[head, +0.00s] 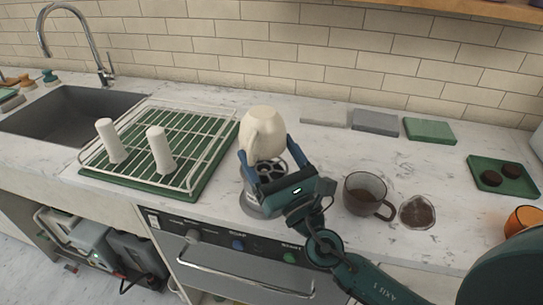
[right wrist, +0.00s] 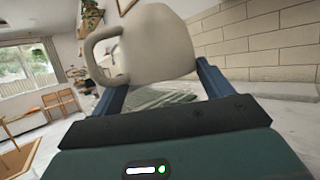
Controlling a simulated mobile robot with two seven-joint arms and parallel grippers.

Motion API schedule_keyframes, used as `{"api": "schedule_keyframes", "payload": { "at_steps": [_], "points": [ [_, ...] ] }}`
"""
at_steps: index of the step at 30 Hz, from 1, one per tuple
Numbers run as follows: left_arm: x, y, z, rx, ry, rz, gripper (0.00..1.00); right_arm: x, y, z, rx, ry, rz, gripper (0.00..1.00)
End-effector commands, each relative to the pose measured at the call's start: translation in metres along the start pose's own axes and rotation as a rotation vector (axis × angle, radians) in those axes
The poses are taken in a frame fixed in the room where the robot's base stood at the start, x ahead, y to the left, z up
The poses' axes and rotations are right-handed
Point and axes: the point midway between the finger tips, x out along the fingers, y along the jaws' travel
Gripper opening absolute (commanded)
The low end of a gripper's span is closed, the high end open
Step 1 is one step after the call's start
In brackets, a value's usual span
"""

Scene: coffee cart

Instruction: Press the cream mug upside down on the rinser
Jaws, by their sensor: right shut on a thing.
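The cream mug (head: 264,133) is between the fingers of my right gripper (head: 266,162), above the rinser (head: 254,203). The mug appears upside down, with its handle toward the front left. The right gripper is shut on it. In the right wrist view the mug (right wrist: 156,46) stands between the blue fingers, handle to the left. The rinser is a round grey base with a dark spoked top, partly hidden by the gripper. I cannot tell whether the mug's rim touches the rinser. My left gripper is not in view.
A green drying rack (head: 190,137) with two white upright pieces stands left of the rinser. A dark glass mug (head: 364,192) and a small dish of brown grounds (head: 417,212) stand close on the right. Flat coloured blocks (head: 375,122) lie along the back.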

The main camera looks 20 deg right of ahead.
Motion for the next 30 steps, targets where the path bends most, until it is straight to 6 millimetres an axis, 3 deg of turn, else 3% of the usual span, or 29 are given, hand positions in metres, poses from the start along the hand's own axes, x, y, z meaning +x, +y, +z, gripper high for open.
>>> {"api": "schedule_keyframes", "payload": {
  "at_steps": [17, 30],
  "points": [
    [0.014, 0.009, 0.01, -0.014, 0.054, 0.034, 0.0, -0.017, -0.001, -0.041, -0.001, -0.002, -0.001, 0.41],
    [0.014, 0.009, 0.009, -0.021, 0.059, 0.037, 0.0, -0.018, -0.001, -0.044, -0.002, -0.001, -0.001, 0.41]
  ]
}}
